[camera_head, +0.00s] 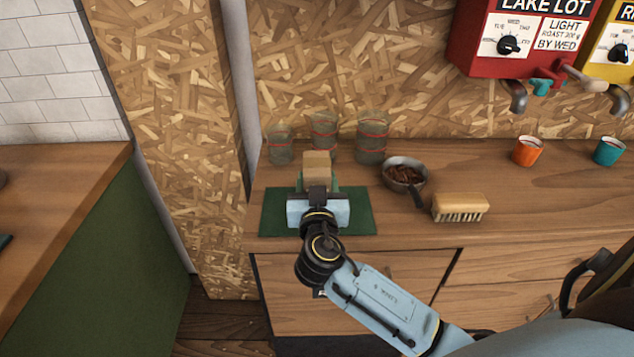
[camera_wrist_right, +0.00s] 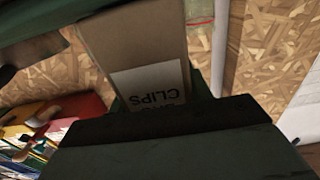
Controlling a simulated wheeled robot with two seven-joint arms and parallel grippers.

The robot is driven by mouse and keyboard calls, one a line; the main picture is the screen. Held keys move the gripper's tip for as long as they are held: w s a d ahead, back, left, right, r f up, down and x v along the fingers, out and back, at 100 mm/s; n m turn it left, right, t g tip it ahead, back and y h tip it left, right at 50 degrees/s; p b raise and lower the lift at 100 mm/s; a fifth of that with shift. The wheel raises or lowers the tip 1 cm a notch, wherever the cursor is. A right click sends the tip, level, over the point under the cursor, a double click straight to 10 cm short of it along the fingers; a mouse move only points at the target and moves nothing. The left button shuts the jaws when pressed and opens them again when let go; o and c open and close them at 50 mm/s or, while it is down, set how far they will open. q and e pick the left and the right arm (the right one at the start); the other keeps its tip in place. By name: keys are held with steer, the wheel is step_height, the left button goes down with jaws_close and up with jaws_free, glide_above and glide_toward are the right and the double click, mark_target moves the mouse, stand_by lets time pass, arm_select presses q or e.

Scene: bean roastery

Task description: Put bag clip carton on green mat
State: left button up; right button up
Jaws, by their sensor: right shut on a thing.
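The bag clip carton (camera_head: 316,166) is a tan box; in the right wrist view the carton (camera_wrist_right: 135,45) shows a white label reading "CLIPS". My right gripper (camera_head: 318,190) is shut on it, over the green mat (camera_head: 355,222). The mat lies flat on the wooden counter at its left end. The carton's lower part is hidden behind my gripper, so I cannot tell whether it touches the mat. My left gripper is not in view.
Three glass jars (camera_head: 371,138) with red bands stand behind the mat. A small pan of beans (camera_head: 404,173) and a brush (camera_head: 460,206) lie to its right. An orange cup (camera_head: 528,151) and a teal cup (camera_head: 609,151) stand farther right under the dispensers.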

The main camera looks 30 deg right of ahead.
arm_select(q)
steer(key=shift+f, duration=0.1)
arm_select(e)
steer(key=shift+f, duration=0.1)
steer(key=o, duration=0.6)
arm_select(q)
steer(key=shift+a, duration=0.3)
arm_select(e)
steer(key=o, duration=0.4)
steer(key=shift+o, duration=0.2)
steer(key=shift+s+a, duration=0.2)
steer(key=shift+s, duration=0.1)
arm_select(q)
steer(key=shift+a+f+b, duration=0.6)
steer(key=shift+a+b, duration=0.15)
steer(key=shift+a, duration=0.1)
arm_select(e)
steer(key=v, duration=1.1)
steer(key=shift+s, duration=0.15)
